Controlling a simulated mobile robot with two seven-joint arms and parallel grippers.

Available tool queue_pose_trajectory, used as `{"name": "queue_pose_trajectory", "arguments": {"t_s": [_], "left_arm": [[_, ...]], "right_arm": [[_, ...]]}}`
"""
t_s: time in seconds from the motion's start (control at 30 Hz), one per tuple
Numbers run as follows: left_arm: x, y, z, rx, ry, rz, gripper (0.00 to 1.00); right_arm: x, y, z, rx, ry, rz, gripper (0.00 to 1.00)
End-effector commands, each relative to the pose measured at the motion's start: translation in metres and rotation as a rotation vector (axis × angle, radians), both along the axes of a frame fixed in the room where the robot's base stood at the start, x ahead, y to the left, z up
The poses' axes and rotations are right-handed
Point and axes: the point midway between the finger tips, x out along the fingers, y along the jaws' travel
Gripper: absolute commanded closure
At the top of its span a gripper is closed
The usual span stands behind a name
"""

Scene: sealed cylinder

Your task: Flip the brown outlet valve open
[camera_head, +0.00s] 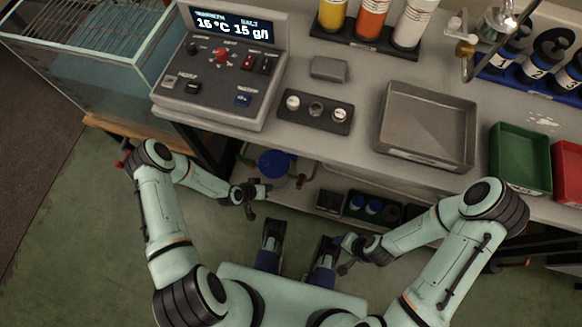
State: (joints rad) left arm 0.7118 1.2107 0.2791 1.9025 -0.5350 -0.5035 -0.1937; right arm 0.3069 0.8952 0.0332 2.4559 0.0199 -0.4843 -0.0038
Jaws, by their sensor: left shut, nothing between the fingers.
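A blue cylinder (274,163) stands on the lower shelf under the bench. A small green part (246,158) is at its left. A small brown fitting (300,181) sits at its lower right; it looks like the outlet valve, but its handle position is too small to read. My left gripper (262,191) is shut and empty, just below and in front of the cylinder, left of the brown fitting. I cannot tell whether it touches anything. My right gripper (343,256) is low at the centre, away from the cylinder; its fingers are too small to judge.
The bench edge overhangs the shelf. A dark crate (371,207) with blue-topped items stands right of the cylinder. A glass tank (95,95) is at left.

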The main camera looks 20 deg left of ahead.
Motion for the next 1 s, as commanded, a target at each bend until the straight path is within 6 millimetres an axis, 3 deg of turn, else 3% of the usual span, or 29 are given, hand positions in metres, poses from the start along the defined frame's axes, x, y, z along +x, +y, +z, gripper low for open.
{"name": "queue_pose_trajectory", "arguments": {"t_s": [0.27,0.73,1.0], "left_arm": [[0.004,-0.004,-0.009,-0.001,0.002,0.0,1.0],[0.047,-0.039,-0.085,-0.001,0.003,-0.001,1.0],[0.055,-0.072,-0.08,-0.001,0.003,-0.001,1.0]], "right_arm": [[0.003,-0.002,-0.004,-0.005,-0.008,-0.004,0.46],[0.048,-0.024,-0.04,-0.062,-0.126,-0.053,0.46],[0.048,-0.024,-0.037,-0.063,-0.129,-0.053,0.46]]}}
